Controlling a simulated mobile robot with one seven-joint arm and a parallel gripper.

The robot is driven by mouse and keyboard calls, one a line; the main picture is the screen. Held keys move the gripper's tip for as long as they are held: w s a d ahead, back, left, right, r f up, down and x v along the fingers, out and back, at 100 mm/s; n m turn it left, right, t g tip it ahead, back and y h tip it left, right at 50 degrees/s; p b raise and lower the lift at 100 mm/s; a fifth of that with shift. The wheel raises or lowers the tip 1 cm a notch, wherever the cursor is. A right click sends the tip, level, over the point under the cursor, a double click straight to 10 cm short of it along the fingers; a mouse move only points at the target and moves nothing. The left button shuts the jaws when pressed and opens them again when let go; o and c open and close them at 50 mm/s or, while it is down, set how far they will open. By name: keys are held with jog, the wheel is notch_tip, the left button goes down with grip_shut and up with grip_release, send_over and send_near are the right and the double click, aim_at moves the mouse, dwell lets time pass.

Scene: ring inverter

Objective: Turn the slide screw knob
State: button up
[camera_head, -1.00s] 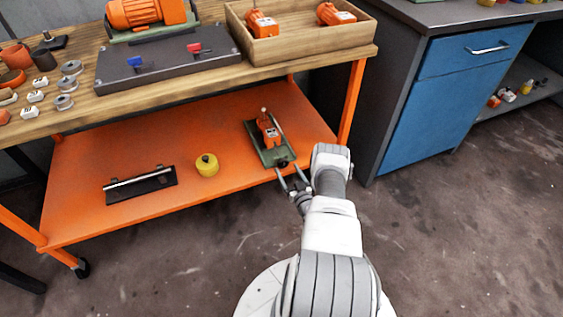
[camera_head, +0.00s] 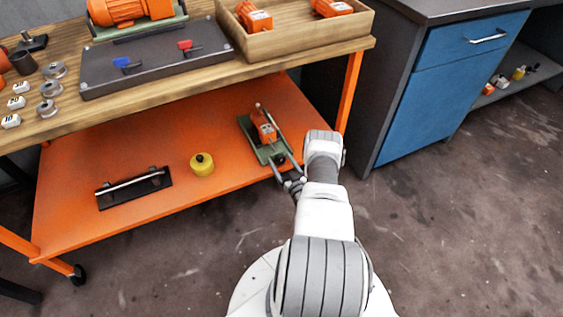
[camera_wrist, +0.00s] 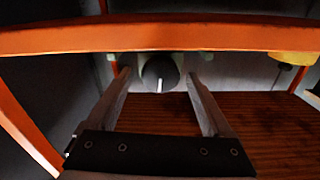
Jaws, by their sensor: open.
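The slide screw knob (camera_head: 280,158) is a small dark round knob at the near end of a green slide base (camera_head: 262,143), on the cart's orange lower shelf. In the wrist view the knob (camera_wrist: 160,70) is a dark disc with a white mark pointing down. My gripper (camera_head: 286,170) is open in front of the slide at the shelf's front edge. In the wrist view its two fingers (camera_wrist: 159,80) appear on either side of the knob, with gaps. I cannot tell how far the fingertips reach along it. An orange block (camera_head: 263,127) sits on the slide.
A yellow round container (camera_head: 202,164) and a black plate with a metal rod (camera_head: 134,188) lie left on the orange shelf (camera_head: 215,195). A wooden worktop (camera_head: 165,95) is above. An orange leg (camera_head: 351,90) and blue cabinet (camera_head: 445,85) stand right. The floor in front is clear.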

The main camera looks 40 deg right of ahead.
grip_shut()
jog(key=shift+m, duration=0.4)
jog(key=m, duration=0.4)
jog(key=shift+d, duration=0.1)
jog(key=shift+f+m, duration=0.1)
jog(key=shift+m, duration=2)
grip_release()
